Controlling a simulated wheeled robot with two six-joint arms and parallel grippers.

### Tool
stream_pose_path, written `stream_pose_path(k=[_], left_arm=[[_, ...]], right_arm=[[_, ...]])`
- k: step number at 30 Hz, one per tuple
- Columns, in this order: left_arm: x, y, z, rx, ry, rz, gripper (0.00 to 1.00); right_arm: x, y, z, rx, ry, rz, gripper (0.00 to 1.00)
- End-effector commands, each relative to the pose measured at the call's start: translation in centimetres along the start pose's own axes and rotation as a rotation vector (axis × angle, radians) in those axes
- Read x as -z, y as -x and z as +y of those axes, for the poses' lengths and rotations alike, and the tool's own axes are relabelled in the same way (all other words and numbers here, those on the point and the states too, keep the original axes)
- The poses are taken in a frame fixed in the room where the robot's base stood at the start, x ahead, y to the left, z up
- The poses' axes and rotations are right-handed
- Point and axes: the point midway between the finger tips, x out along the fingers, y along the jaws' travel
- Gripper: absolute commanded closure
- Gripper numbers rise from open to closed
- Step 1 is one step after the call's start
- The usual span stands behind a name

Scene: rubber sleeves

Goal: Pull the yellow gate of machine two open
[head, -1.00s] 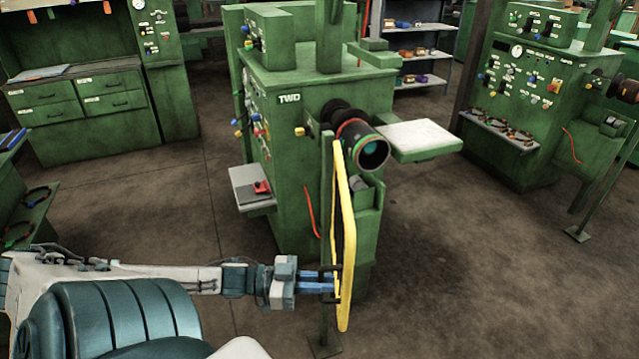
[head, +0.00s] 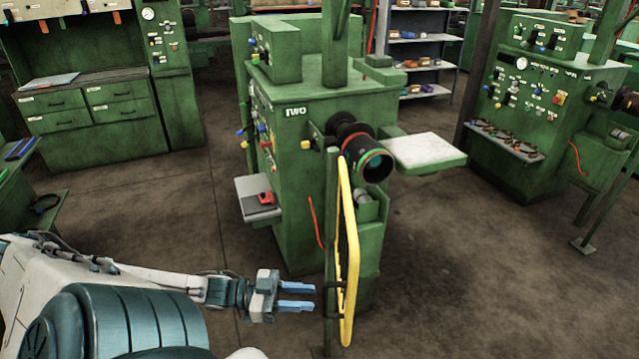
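The yellow gate (head: 349,255) is a tall yellow frame hinged on a green post (head: 330,240) in front of the green machine marked TWO (head: 295,111). I see it nearly edge-on, close beside the post. Behind its upper end is the machine's dark spindle (head: 365,158) with red and green rings. My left gripper (head: 298,296) is left of the post, at the height of the gate's lower part. Its two blue fingers point right, are spread apart and hold nothing. A gap separates them from the post and gate. My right gripper is not in view.
A white-topped shelf (head: 428,150) sticks out at the machine's right. A grey tray (head: 260,197) with a red item sticks out at its left. Another green machine (head: 545,95) stands at the right. The floor (head: 470,270) right of the gate is clear.

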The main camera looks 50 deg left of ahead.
Motion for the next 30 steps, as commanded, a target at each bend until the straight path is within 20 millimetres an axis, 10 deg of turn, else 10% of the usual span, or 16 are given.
stream_pose_path(k=[10, 30], left_arm=[[0.1, 5.2, 0.0, 0.000, 0.001, -0.001, 0.70], [0.0, 5.6, 0.0, 0.001, 0.000, 0.001, 0.70]], right_arm=[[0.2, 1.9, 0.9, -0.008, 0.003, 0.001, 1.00], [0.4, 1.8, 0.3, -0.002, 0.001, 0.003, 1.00]])
